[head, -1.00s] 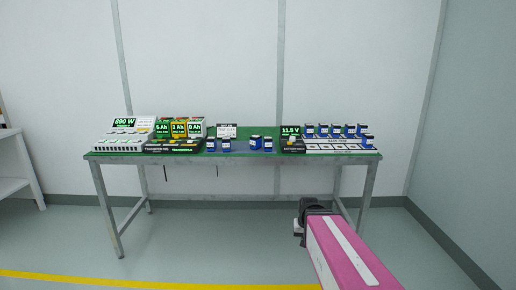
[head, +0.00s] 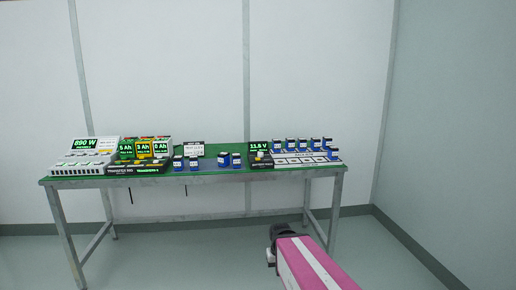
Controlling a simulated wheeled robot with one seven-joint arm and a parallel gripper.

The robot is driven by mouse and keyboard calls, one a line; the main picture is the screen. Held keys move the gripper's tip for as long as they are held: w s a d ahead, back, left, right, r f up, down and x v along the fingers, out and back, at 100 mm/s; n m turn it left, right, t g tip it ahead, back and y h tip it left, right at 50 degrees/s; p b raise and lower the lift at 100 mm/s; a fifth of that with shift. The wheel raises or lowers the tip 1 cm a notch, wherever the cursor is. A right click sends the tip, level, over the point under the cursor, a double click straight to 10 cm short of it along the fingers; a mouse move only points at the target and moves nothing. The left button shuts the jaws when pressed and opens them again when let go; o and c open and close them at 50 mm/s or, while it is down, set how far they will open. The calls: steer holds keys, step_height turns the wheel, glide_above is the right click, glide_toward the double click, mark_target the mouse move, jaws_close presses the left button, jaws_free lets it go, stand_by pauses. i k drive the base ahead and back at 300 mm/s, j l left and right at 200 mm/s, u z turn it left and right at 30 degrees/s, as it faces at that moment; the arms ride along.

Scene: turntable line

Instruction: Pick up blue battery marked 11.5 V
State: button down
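Several small blue batteries with pale labels stand on the green-topped table (head: 210,179). One pair has a left battery (head: 178,163) and a right battery (head: 194,163). A second pair, also a left one (head: 224,160) and a right one (head: 237,160), stands just left of a black tester (head: 261,162) whose display (head: 258,147) reads 11.5 V. More batteries stand in a back row (head: 303,145), with one at the front right (head: 333,154). Battery labels are too small to read. My gripper (head: 271,258) is low in front of the table, away from every battery; its fingers are unclear.
A white rack (head: 305,159) with pale slots is at the right end of the table. A charger marked 890 W (head: 84,161) and several coloured displays (head: 143,149) fill the left. A small white sign (head: 194,150) stands mid-table. Floor before the table is clear.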

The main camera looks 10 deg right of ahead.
mark_target(333, 152)
steer(key=i+j, duration=0.15)
steer(key=i, duration=0.35)
steer(key=i+j+z, duration=0.1)
steer(key=i+z, duration=0.2)
steer(key=z, duration=0.2)
steer(key=i+j+z, duration=0.2)
steer(key=z, duration=0.3)
steer(key=i+j, duration=0.05)
